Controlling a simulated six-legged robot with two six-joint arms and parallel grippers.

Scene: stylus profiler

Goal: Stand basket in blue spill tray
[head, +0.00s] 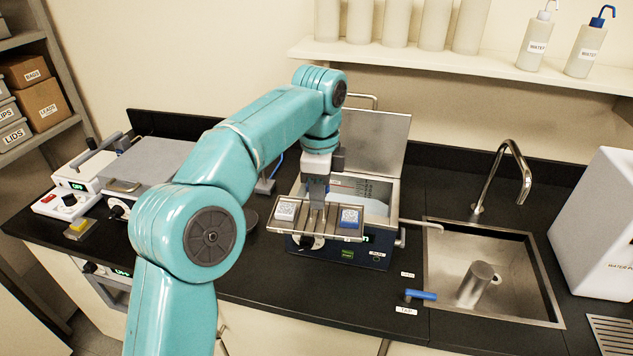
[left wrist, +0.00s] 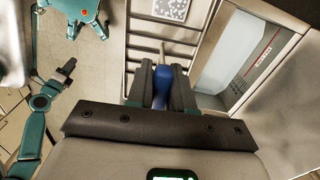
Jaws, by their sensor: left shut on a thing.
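The basket (head: 313,230) is a shallow metal wire tray carrying two small labelled blocks, one whitish and one blue. My left gripper (head: 317,188) is above its middle and shut on its upright handle. In the left wrist view the fingers (left wrist: 164,88) close on a blue grip (left wrist: 163,90), with the basket's bars (left wrist: 146,52) beyond. The basket is held roughly level, off the counter, in front of the open bath (head: 352,254). I cannot make out the blue spill tray. My right gripper does not show in the head view.
The bath's raised lid (head: 375,135) stands behind my gripper. To the right are a sink (head: 457,265) with a tall tap (head: 505,165), a blue-handled valve (head: 420,295) and a white box (head: 603,225). Instruments crowd the left counter. The dark counter front of the bath is clear.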

